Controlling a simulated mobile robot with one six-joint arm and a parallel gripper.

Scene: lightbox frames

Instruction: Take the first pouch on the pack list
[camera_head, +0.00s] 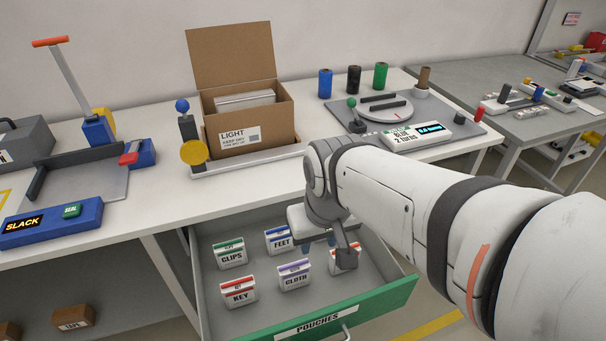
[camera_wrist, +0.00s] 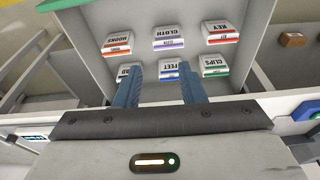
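Several white pouches with coloured tops stand in the open drawer (camera_head: 365,306) labelled POUCHES. In the head view I read CLIPS (camera_head: 231,256), green; FEET (camera_head: 279,240), blue; KEY (camera_head: 239,291), red; and CLOTH (camera_head: 294,275), purple. An orange-red pouch (camera_head: 345,262) is partly hidden by my arm; the wrist view shows HOOKS (camera_wrist: 118,43). Another pouch (camera_wrist: 124,70) is mostly behind my left finger in the wrist view. My gripper (camera_wrist: 160,68) is open and empty above the back row, with FEET (camera_wrist: 169,69) seen between its fingers. I cannot make out a pack list.
An open cardboard box (camera_head: 252,125) labelled LIGHT stands on the white table above the drawer. A sealer marked SLACK (camera_head: 50,224) is at left, and a turntable (camera_head: 383,108) with coloured spools behind it is at right. The drawer walls surround the pouches.

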